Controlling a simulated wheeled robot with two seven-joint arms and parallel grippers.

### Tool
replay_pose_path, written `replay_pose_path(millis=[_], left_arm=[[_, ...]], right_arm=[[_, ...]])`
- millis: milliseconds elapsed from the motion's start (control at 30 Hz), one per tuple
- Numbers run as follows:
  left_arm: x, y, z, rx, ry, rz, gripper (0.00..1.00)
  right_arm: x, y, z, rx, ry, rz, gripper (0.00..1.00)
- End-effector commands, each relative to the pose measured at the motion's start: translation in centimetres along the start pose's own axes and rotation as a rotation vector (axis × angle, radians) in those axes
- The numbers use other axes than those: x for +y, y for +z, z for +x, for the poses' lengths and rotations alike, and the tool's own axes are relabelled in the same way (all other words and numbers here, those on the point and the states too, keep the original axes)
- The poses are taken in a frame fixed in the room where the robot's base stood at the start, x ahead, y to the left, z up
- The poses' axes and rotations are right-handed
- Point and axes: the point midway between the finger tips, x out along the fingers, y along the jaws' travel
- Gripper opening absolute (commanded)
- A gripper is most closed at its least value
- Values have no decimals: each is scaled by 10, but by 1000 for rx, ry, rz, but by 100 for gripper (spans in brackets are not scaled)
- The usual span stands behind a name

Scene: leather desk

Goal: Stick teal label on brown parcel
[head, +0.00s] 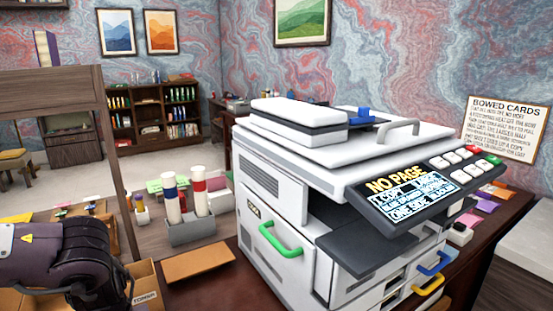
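I cannot pick out a teal label or make sure of the brown parcel. An open cardboard box (146,284) with dark lettering on its front stands at the bottom left, partly hidden behind my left arm. A flat brown piece (200,262) lies on the desk right of it. My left arm comes in at the lower left, but no gripper fingers show. My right arm and gripper are out of view.
A large white copier (290,190) with a panel (422,192) reading "NO PAGE" fills the middle and right. A grey holder (192,232) with rolls stands left of it. Coloured cards (487,206) lie at the right. A wooden frame post (118,185) rises at the left.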

Motion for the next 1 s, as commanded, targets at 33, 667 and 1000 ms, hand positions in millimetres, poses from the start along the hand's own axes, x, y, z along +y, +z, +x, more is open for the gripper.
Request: replay_pose_path(millis=[33,667,1000], left_arm=[[0,0,2,0,0,0,0],[0,0,7,0,0,0,0],[0,0,2,0,0,0,0]], right_arm=[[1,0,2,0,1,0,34],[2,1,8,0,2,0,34],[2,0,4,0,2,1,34]])
